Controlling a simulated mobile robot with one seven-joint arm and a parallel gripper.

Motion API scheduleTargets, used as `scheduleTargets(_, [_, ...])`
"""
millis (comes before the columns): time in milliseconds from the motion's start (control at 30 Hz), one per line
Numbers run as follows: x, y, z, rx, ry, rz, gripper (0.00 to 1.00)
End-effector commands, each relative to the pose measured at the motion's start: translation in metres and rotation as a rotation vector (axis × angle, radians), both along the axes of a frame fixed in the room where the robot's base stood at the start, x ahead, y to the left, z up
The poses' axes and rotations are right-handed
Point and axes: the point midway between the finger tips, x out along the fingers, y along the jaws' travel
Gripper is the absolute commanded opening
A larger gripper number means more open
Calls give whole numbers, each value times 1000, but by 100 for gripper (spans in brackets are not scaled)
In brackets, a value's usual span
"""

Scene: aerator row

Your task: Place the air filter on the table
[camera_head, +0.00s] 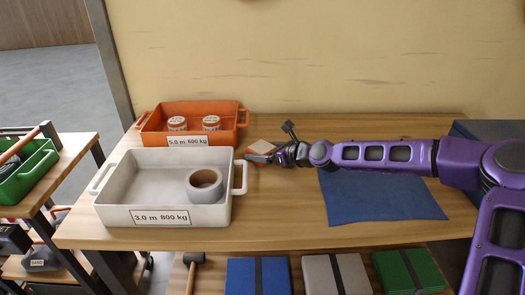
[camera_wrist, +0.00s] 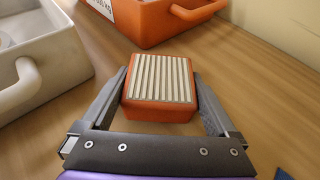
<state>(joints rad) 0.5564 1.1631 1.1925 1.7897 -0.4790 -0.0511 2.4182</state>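The air filter is a small orange block with a ribbed whitish top. It sits between the fingers of my gripper (camera_wrist: 162,84) in the wrist view, where the filter (camera_wrist: 160,80) shows its top and near side. The fingers are spread wide, one along each side of it, with what look like thin gaps. In the head view the filter (camera_head: 262,147) is at the wooden table (camera_head: 285,215), beyond my gripper (camera_head: 258,157) and partly hidden by it. It appears to rest on the tabletop, though its underside is hidden.
A white crate (camera_head: 125,185) holding a grey tape roll (camera_head: 204,186) stands close left of my gripper. An orange crate (camera_head: 158,125) with two round items is behind it. A blue mat (camera_head: 380,200) lies to the right. The front middle of the table is clear.

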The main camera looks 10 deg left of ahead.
Motion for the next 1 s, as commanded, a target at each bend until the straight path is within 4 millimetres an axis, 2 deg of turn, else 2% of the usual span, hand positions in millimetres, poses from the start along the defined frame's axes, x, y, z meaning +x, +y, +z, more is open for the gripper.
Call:
scheduleTargets(367, [-1,-3,5,0,-1,-2,100])
scheduleTargets(467, [-6,-14,10,-1,0,-3,100])
scheduleTargets(800, [-38,-68,36,0,2,-4,100])
scheduleTargets(1000, [-51,-89,46,-1,1,-2,100])
